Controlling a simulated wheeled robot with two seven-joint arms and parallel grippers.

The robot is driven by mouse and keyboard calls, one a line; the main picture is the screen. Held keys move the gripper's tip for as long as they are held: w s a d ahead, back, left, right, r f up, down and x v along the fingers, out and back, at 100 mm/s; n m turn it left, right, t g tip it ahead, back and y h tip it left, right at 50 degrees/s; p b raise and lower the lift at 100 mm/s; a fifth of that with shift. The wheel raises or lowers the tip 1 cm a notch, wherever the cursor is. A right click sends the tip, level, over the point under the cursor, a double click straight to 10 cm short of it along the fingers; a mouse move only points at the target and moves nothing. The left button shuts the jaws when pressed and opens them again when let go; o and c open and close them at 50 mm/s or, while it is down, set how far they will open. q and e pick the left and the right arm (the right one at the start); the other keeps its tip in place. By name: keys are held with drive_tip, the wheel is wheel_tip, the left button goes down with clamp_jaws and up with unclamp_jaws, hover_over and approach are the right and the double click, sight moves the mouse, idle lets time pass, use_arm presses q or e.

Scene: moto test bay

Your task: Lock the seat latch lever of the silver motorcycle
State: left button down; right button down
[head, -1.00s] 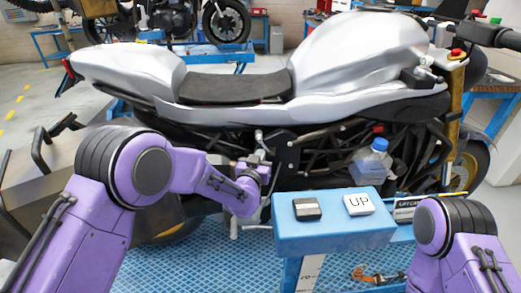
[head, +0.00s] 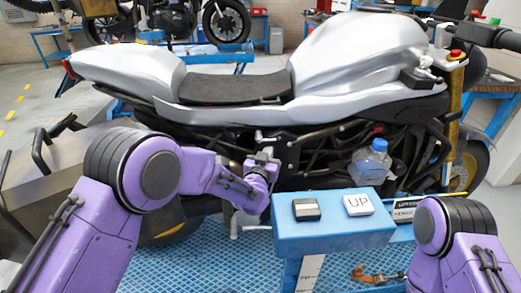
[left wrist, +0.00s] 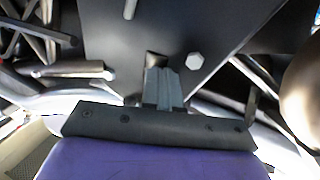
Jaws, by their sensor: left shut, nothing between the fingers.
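The silver motorcycle (head: 340,60) stands side-on across the head view, with a black seat (head: 225,87). My left gripper (head: 262,158) is at its side below the seat, in front of a dark plate (head: 287,150). In the left wrist view the gripper (left wrist: 163,72) is shut and empty, its fingers pointing at the dark plate (left wrist: 245,18), close to a hexagonal bolt head (left wrist: 194,60). A small dark block (left wrist: 156,59) shows at the fingertips; I cannot tell whether it is the latch lever or whether they touch. My right gripper is out of view.
A blue stand (head: 335,238) with an UP button (head: 358,204) and a dark button (head: 306,209) stands right of my left gripper. A bottle (head: 370,160) is behind it. A grey case (head: 45,185) is at left. Blue grating (head: 235,262) covers the floor.

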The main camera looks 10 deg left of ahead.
use_arm(q)
drive_tip(key=shift+a, duration=0.1)
drive_tip(key=s+d+p, duration=0.1)
drive_tip(key=s+p, duration=0.1)
drive_tip(key=s, duration=0.8)
drive_tip(key=shift+d+f, duration=0.2)
drive_tip(key=shift+d, duration=0.05)
